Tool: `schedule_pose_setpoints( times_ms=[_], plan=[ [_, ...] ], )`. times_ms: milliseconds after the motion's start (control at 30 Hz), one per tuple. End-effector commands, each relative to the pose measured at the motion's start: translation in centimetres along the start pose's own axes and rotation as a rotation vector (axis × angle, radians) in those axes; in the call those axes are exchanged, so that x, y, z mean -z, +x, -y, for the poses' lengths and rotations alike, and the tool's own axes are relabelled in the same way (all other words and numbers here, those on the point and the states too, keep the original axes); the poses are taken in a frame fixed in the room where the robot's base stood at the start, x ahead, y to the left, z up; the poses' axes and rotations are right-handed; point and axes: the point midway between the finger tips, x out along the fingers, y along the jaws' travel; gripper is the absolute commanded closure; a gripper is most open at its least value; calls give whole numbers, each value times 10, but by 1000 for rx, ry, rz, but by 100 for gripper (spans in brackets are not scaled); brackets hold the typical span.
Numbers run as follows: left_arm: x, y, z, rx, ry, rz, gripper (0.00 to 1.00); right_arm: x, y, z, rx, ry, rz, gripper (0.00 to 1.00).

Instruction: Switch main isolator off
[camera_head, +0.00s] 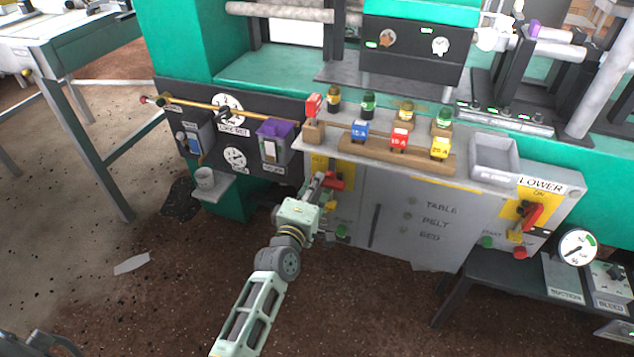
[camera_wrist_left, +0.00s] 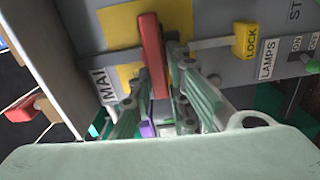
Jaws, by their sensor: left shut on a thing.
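The main isolator has a red handle (camera_head: 333,181) on a yellow plate (camera_head: 319,168) at the left end of the grey panel front. In the left wrist view the red handle (camera_wrist_left: 153,56) stands lengthwise in front of its yellow plate (camera_wrist_left: 117,27), beside a partly hidden label reading "MAI" (camera_wrist_left: 109,86). My left gripper (camera_head: 322,183) is at the handle. In the left wrist view its fingers (camera_wrist_left: 156,92) are on both sides of the handle, shut on it. The gripper hides part of the handle and plate in the head view. My right gripper is not in view.
A yellow LOCK tag (camera_wrist_left: 246,41) and a LAMPS label (camera_wrist_left: 267,59) are close by. Another red handle (camera_head: 532,215) is at the panel's right, under the LOWER label (camera_head: 541,185). Coloured plugs stand on a wooden rack (camera_head: 375,153) above. The floor in front is mostly clear.

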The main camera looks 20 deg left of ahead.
Motion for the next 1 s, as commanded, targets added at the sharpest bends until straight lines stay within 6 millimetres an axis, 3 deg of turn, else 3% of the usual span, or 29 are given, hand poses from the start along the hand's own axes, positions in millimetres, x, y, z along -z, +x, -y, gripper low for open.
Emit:
schedule_pose_setpoints(
  times_ms=[700,733,900,1000],
  plan=[
    [-1,2,-4,-11,-82,0,100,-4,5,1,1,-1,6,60],
    [0,2,-4,-11,-83,0,82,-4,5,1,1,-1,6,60],
    [0,1,-3,-9,-79,0,67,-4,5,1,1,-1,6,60],
    [0,1,-2,-7,-77,0,67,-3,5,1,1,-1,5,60]
  ],
)
